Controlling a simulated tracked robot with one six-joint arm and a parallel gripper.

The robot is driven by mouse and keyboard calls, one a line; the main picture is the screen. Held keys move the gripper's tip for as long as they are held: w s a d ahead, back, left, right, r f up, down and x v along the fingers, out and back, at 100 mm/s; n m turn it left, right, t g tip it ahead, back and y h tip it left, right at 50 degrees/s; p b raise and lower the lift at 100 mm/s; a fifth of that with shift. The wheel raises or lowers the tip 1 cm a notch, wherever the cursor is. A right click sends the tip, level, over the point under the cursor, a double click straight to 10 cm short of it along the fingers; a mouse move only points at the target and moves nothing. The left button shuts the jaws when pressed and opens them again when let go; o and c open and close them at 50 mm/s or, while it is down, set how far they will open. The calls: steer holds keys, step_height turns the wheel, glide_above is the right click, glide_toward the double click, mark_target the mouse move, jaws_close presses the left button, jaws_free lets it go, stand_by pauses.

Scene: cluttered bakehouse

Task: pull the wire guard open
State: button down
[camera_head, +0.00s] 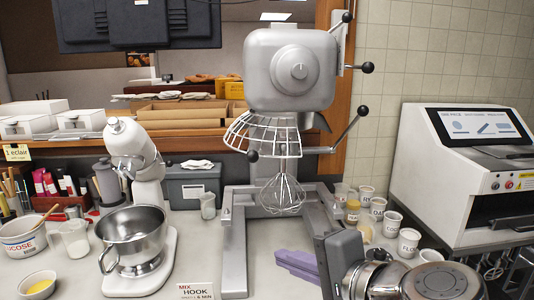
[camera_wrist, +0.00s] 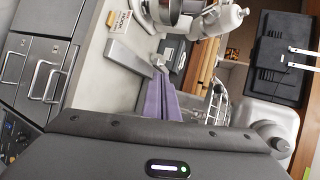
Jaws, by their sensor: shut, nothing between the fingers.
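The wire guard (camera_head: 262,133) is a curved cage of pale bars under the head of the large grey mixer (camera_head: 292,70). A black knob (camera_head: 252,155) hangs at its lower left edge. A wire whisk (camera_head: 283,192) hangs below the guard. My gripper (camera_head: 281,254) has purple fingers, shut and empty, low in front of the mixer's base. It is apart from the guard, below it and nearer me. In the wrist view my gripper (camera_wrist: 158,75) points at the mixer's grey base legs, and the guard (camera_wrist: 217,105) shows at the right, partly hidden by my wrist housing.
A small stand mixer with a steel bowl (camera_head: 132,239) stands at left. Several labelled cups (camera_head: 392,222) stand right of the mixer base. A lever with a black knob (camera_head: 362,109) sticks out right of the mixer. A white machine (camera_head: 465,170) stands far right. A card (camera_head: 196,289) stands in front.

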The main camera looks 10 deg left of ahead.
steer(key=s+d+f+n+g+h, duration=0.1)
steer(key=s+d+f+n+h, duration=0.3)
steer(key=d+f, duration=0.3)
steer(key=s+d+f+n+g+h, duration=0.2)
steer(key=s+d+f+n+h, duration=0.2)
steer(key=d, duration=1.1)
step_height(320, 180, down, 4)
steer(key=shift+s+r+n+g+h, duration=0.15)
steer(key=shift+s+n+g+h, duration=0.2)
steer(key=shift+h, duration=0.75)
steer(key=shift+a, duration=0.1)
